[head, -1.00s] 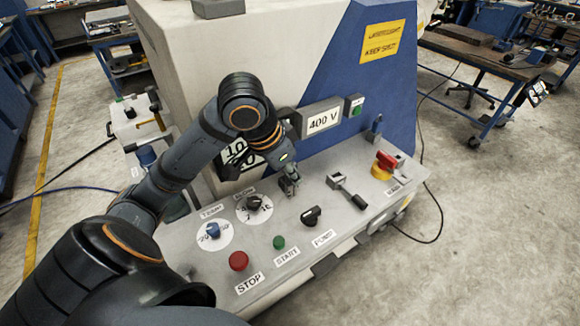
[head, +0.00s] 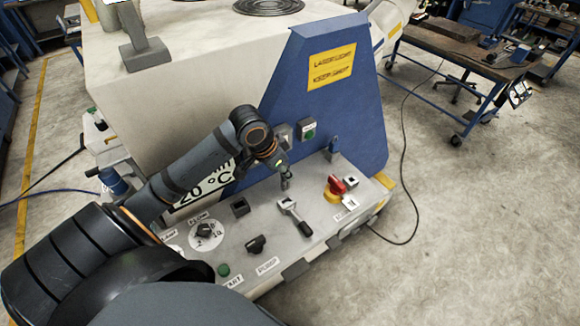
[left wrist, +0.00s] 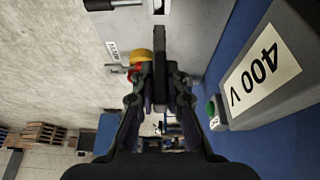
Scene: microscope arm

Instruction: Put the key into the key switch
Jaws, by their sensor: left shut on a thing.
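My left gripper (head: 284,180) is above the back middle of the grey control panel (head: 318,192). It is shut on a dark, narrow piece, which I take to be the key (left wrist: 160,50); in the left wrist view it stands out beyond the fingertips, clear of the panel. Its detail is too dark to read. A similar box (head: 240,207) sits left of the gripper. I cannot tell for sure which is the key switch. My right gripper is not in view.
A red and yellow rotary switch (head: 338,188), a lever with a black handle (head: 295,218), a black knob (head: 256,243) and a blue upright piece (head: 332,146) stand on the panel. The blue machine wall (head: 325,105) rises behind. Open floor lies to the right.

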